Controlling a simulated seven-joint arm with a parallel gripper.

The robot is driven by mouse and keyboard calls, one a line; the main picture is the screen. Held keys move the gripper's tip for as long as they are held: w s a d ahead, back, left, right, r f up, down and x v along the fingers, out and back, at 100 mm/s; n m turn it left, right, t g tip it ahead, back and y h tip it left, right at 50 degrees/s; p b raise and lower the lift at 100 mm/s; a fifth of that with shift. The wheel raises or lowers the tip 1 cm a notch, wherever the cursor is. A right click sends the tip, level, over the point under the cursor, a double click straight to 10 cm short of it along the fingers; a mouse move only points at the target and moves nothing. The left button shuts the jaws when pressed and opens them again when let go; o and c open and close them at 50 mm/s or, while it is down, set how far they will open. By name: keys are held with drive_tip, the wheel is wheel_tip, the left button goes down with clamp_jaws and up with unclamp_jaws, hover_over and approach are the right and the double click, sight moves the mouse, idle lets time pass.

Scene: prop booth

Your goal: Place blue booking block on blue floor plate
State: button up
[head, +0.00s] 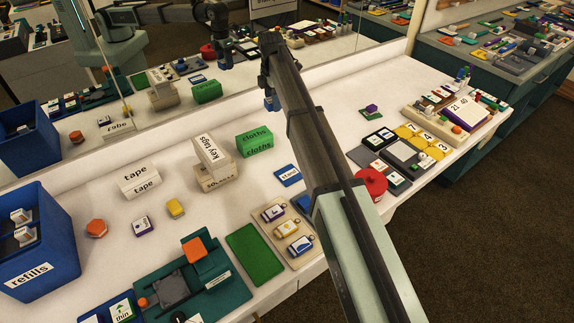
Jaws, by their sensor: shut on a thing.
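My gripper (268,92) is at the back of the white table, near the mirror, and is largely hidden by my own arm. It is shut on a small blue block (272,103), of which only a little shows below the fingers. The mirror shows the gripper and the blue block from the other side. A flat blue plate (288,176) with a white label lies mid-table, in front of the green cloths box. Another flat blue piece (303,203) lies nearer, partly covered by my arm. I cannot tell which is the floor plate.
A green cloths box (254,141), key tags box (211,155) and tape box (139,180) stand left of the arm. A blue refills bin (40,245) is at far left. A green plate (255,254) and a tagged tray (276,232) lie in front. A red round container (371,184) is right.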

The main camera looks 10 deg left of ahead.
drive_tip(key=n, duration=0.1)
hover_over(289, 174)
drive_tip(key=f, duration=0.1)
drive_tip(key=shift+n, duration=0.4)
drive_tip(key=shift+f, duration=5.2)
drive_tip(key=shift+f, duration=0.1)
drive_tip(key=o, duration=1)
drive_tip(key=shift+o, duration=0.2)
wheel_tip(289, 174, up, 12)
